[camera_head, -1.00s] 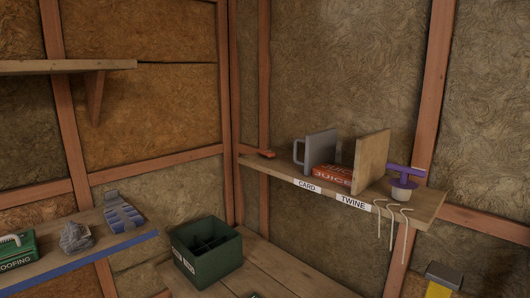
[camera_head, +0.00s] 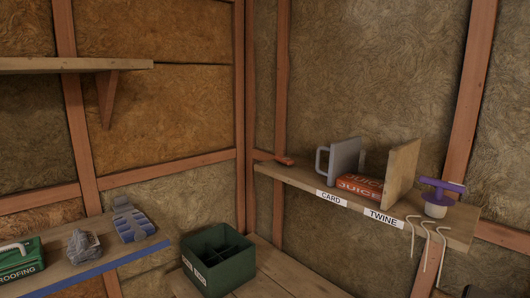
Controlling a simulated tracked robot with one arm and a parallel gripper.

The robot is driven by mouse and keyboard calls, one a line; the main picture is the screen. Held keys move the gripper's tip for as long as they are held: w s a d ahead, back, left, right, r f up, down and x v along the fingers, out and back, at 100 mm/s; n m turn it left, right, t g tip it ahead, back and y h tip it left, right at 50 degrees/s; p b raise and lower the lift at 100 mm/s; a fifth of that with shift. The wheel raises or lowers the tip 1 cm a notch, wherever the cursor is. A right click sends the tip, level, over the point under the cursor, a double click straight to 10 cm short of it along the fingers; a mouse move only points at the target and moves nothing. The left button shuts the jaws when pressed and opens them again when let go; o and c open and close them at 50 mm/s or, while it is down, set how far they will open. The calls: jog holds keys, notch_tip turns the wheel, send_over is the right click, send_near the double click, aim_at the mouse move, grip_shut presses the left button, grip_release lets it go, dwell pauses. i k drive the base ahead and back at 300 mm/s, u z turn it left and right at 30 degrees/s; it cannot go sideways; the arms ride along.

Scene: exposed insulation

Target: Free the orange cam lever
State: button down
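A small orange-red piece (camera_head: 284,161) lies at the left end of the right-hand wall shelf (camera_head: 292,178), near the corner post. It may be the orange cam lever; it is too small to tell its shape or what holds it. A grey upright piece with a loop handle (camera_head: 342,158) stands to its right, apart from it. My gripper is not in view.
Orange JUICE boxes (camera_head: 360,185), a wooden divider (camera_head: 402,174), a purple-topped item (camera_head: 440,194) and hanging twine (camera_head: 428,240) are along this shelf. A green divided crate (camera_head: 218,262) stands below. A blue-edged shelf (camera_head: 100,265) with several items is at left.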

aim_at(282, 159)
jog(key=u, duration=0.2)
jog(key=i, duration=1.7)
jog(key=z, duration=0.7)
